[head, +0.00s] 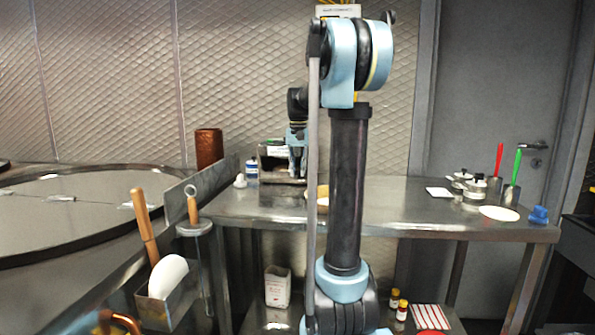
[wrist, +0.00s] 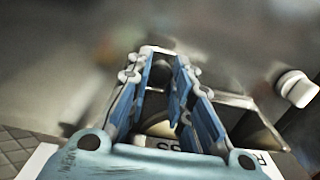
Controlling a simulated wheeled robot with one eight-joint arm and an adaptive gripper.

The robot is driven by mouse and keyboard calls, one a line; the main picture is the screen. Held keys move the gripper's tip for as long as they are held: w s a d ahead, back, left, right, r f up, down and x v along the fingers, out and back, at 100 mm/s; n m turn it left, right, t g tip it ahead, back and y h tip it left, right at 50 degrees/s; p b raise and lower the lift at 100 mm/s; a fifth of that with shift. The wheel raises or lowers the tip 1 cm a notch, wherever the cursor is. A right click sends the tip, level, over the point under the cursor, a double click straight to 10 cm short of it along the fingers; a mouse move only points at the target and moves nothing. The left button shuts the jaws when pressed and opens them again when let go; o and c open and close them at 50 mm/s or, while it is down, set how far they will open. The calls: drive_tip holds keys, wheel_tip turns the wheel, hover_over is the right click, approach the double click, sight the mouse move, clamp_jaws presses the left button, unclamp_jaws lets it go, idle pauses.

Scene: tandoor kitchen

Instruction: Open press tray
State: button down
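The press (head: 270,163) is a small dark, box-like unit with a pale label, on the steel table against the back wall. My gripper (head: 297,172) is right at it in the head view and hides its right part. In the wrist view, my gripper's blue fingers (wrist: 163,72) stand apart with a gap between them. Below and behind them is the press's white label (wrist: 38,160), with part of its lettering covered. Pale metal edges show around the fingers. I cannot tell the tray apart from the press body, nor whether the fingers touch it.
The steel table (head: 385,205) has bare room in its middle. A blue-and-white bottle (head: 252,170) and a copper cup (head: 209,148) are left of the press. Metal pots (head: 474,190) and a white plate (head: 499,213) are at the right.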

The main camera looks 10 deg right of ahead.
drive_tip(key=s+a, duration=0.1)
drive_tip(key=s, duration=0.4)
drive_tip(key=s+a, duration=0.2)
drive_tip(key=s, duration=0.3)
drive_tip(key=s+a, duration=0.2)
drive_tip(key=s, duration=0.3)
drive_tip(key=shift+s+a, duration=0.1)
drive_tip(key=shift+s, duration=0.2)
drive_tip(key=c, duration=1.4)
unclamp_jaws()
wheel_tip(320, 180, up, 12)
drive_tip(key=shift+f, duration=0.1)
